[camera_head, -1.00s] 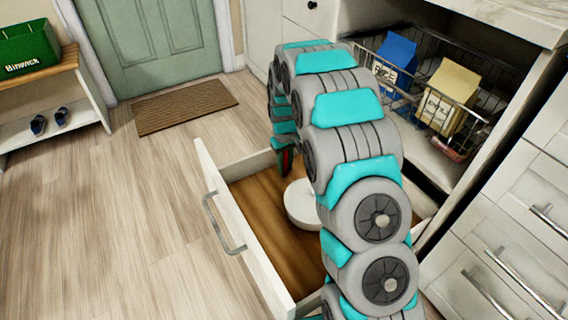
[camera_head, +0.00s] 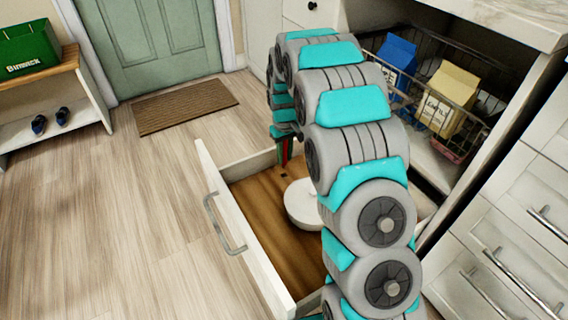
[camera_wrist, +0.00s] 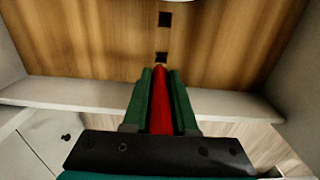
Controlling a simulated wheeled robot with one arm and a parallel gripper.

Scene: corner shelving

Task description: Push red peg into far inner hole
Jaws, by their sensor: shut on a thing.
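The red peg (camera_wrist: 160,105) is held lengthwise between the two green fingers of my gripper (camera_wrist: 160,78), which is shut on it. In the wrist view its tip points at the drawer's wooden floor, just short of the nearer square hole (camera_wrist: 161,57); I cannot tell the height gap. A second square hole (camera_wrist: 165,19) lies beyond it in line. In the head view, my gripper (camera_head: 285,150) and a sliver of the red peg (camera_head: 287,153) show at the drawer's far end, mostly behind my arm. A small dark hole (camera_head: 283,175) shows on the floor there.
The open drawer (camera_head: 236,232) has pale walls around the wooden floor. A white round object (camera_head: 302,207) lies inside, partly behind my arm. A wire basket (camera_head: 470,125) with a blue carton (camera_head: 396,62) and a yellow carton (camera_head: 448,98) stands on the shelf at right.

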